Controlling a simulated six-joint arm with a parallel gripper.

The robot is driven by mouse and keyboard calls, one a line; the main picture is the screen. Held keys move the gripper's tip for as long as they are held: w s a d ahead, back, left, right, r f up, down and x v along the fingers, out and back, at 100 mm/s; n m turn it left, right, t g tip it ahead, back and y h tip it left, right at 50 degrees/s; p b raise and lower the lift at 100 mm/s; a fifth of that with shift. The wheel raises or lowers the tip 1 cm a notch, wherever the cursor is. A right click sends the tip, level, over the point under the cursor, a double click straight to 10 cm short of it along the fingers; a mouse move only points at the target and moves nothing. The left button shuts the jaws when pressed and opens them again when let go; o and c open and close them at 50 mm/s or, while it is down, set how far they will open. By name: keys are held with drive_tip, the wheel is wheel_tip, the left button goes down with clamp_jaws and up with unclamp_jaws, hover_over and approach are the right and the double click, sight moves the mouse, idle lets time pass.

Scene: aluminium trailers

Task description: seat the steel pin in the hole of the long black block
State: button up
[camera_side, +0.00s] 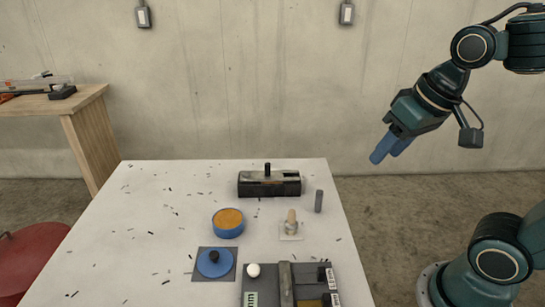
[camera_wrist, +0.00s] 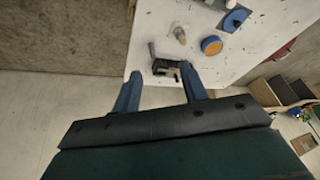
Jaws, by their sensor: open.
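The long black block (camera_side: 270,188) lies near the back edge of the white table, with a worn metallic top and a short dark post standing up from it. Its hole cannot be made out. The steel pin (camera_side: 318,201), a grey cylinder, stands upright on the table to the right of the block and apart from it. In the wrist view the block (camera_wrist: 163,69) shows between my finger ends, with the pin (camera_wrist: 152,49) beside it. My gripper (camera_side: 387,153) is open and empty, in the air to the right of the table, well away from both.
A blue tin with orange contents (camera_side: 228,223), a peg on a pale plate (camera_side: 291,229), a blue disc with a black knob (camera_side: 214,262) and a dark fixture (camera_side: 264,285) stand on the table. Small dark bits are scattered around. The left of the table is otherwise clear.

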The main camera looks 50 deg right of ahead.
drive_tip(key=w+d+f+m+g, duration=0.2)
drive_tip(key=w+d+m+g, duration=0.1)
drive_tip(key=w+m, duration=0.55)
drive_tip(key=m+g, duration=0.2)
drive_tip(key=m, duration=0.3)
hover_over(320, 191)
wheel_tip(320, 191, down, 6)
drive_tip(key=shift+w+f+n, duration=0.1)
drive_tip(key=shift+w+n, duration=0.05)
drive_tip(key=shift+n, duration=0.1)
drive_tip(key=shift+f, duration=0.1)
drive_tip(key=shift+f, duration=4.2)
drive_tip(key=shift+f, duration=2.6)
drive_tip(key=shift+c, duration=0.4)
clamp_jaws()
